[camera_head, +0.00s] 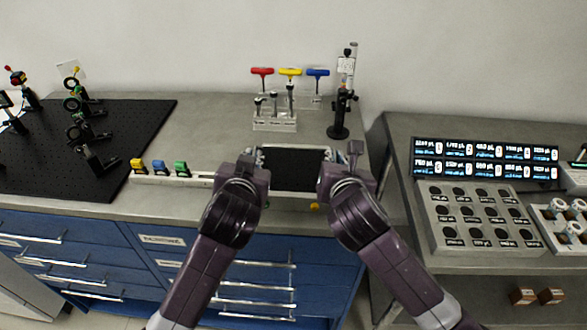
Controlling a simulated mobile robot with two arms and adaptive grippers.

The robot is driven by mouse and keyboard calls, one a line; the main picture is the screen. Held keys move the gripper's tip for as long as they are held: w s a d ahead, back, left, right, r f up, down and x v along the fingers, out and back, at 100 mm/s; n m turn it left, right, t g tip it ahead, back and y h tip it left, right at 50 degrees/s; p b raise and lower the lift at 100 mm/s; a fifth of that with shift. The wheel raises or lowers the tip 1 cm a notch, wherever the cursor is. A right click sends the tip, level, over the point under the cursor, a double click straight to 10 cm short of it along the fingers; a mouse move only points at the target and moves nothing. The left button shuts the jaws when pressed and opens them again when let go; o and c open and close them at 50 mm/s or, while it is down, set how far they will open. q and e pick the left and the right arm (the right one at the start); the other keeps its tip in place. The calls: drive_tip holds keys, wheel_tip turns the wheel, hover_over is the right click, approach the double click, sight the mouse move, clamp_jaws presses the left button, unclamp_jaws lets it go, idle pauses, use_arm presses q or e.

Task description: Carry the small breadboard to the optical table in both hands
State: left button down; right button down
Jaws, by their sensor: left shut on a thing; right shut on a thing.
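The small breadboard (293,168) is a dark plate with a light edge, in the middle of the head view. It is held between my two grippers, over or at the front edge of the grey bench top. My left gripper (250,163) is shut on its left side. My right gripper (336,163) is shut on its right side. The wrists hide parts of both fingers. I cannot tell whether the breadboard touches the bench. The large black perforated board (140,125), likely the optical table surface, lies at the left with several optical mounts on it.
A pale rail (150,179) with yellow, blue and green pieces lies left of my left gripper. Coloured T-handle tools (290,72) and a black post stand (338,130) stand behind the breadboard. A right-hand bench holds a display panel (487,165) and a socket tray (480,218).

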idle(0.4)
